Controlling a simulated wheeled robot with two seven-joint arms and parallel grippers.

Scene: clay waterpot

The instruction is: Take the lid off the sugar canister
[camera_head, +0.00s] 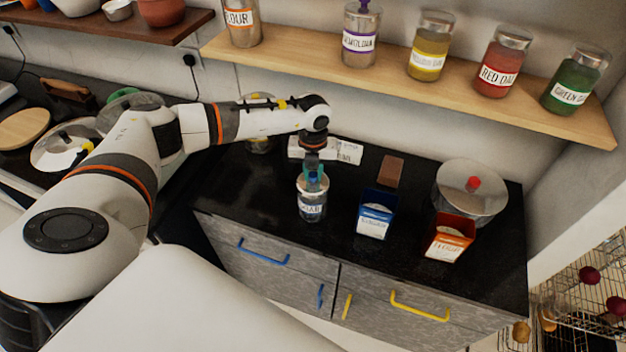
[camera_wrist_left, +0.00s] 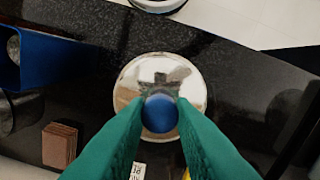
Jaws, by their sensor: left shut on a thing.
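The sugar canister (camera_head: 311,206) is a clear glass jar with a white label, upright near the front of the black counter. Its silver round lid (camera_head: 313,185) has a blue knob and is at the top of the jar. My left gripper (camera_head: 313,172) comes down from above with its green fingers shut on the blue knob (camera_wrist_left: 160,113). In the left wrist view the shiny lid (camera_wrist_left: 160,72) hides the canister below it. I cannot tell whether the lid touches the rim or is slightly raised. My right gripper is not in view.
A blue box (camera_head: 375,215) and an orange-red box (camera_head: 449,238) stand right of the canister. A brown block (camera_head: 389,171) and a large pot with a red knob (camera_head: 470,192) are behind them. A wooden shelf (camera_head: 400,83) with several jars hangs above.

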